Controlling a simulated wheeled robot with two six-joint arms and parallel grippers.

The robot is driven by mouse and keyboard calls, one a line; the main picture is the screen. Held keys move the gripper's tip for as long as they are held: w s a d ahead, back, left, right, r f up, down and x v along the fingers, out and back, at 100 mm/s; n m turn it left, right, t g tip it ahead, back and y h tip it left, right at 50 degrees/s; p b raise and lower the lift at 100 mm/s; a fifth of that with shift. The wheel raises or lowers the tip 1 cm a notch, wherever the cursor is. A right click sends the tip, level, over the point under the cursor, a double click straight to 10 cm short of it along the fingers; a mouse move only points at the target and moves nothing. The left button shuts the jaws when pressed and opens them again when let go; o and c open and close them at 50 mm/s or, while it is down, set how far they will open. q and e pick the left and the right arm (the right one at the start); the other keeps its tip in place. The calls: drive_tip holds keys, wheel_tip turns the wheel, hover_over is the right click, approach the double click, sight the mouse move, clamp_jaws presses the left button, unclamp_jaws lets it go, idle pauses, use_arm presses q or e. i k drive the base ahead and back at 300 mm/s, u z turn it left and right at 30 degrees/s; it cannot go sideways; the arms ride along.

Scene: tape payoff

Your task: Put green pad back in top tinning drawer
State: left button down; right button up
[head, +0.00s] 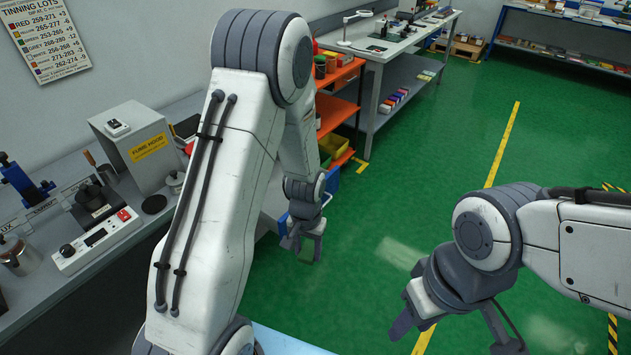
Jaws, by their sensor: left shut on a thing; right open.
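My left gripper (303,242) hangs low beyond the soldering bench, fingers down, in front of a light grey drawer-like part (272,206) with blue edging. The blue edging shows on both sides of my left wrist. My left arm hides most of this part and the bench front behind it. My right gripper (458,335) is open and empty over the green floor at the lower right.
A grey bench at left carries a fume hood box (135,145), a white control unit (97,240) and a metal pot (18,256). An orange shelf rack (338,105) and a workbench (385,42) stand behind. Green floor (420,170) is clear in the middle and right.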

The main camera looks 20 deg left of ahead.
sight(281, 211)
drive_tip(key=z, duration=0.05)
drive_tip(key=i, duration=1.15)
drive_tip(key=u, duration=0.75)
